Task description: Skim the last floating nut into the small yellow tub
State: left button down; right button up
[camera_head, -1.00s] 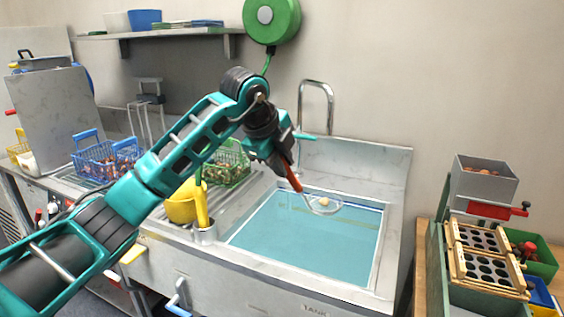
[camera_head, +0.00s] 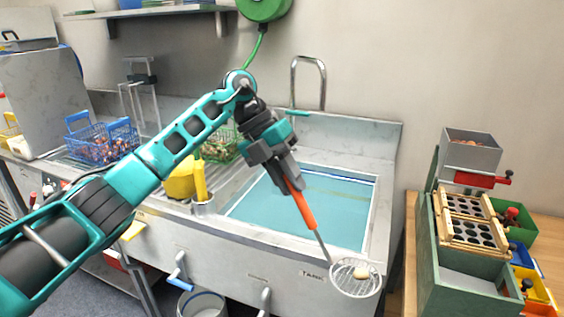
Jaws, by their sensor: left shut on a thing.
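My left gripper (camera_head: 285,180) is shut on the orange handle of a skimmer (camera_head: 300,205), which points down and to the right. The round wire head of the skimmer (camera_head: 347,287) shows in front of the sink's front wall, right of the TANK label. One pale nut (camera_head: 361,272) lies in the wire head. The water tank (camera_head: 325,205) shows blue water with no nut visible on it. A yellow tub (camera_head: 180,183) stands left of the tank, partly behind a yellow-handled tool in a holder. My right gripper is out of view.
Blue (camera_head: 103,147) and green (camera_head: 219,150) baskets of nuts stand on the drainboard. A faucet (camera_head: 309,80) rises behind the tank. At right are a green-framed sorter (camera_head: 465,265), a grey hopper (camera_head: 470,153) and coloured bins, including a yellow one (camera_head: 534,286). A bucket (camera_head: 202,304) sits below.

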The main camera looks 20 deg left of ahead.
pick_arm(q)
jog(key=s+a+f+m+y+b, duration=0.1)
jog(key=s+f+m+y, duration=0.4)
jog(key=m, duration=1.2)
jog(key=s+a+f+m+y+b, duration=0.1)
jog(key=s+f+m+y, duration=0.5)
jog(key=m, duration=1.2)
jog(key=shift+s+f+y, duration=0.2)
jog(key=shift+s+y, duration=0.7)
jog(key=shift+s, duration=0.3)
jog(key=shift+a, duration=0.2)
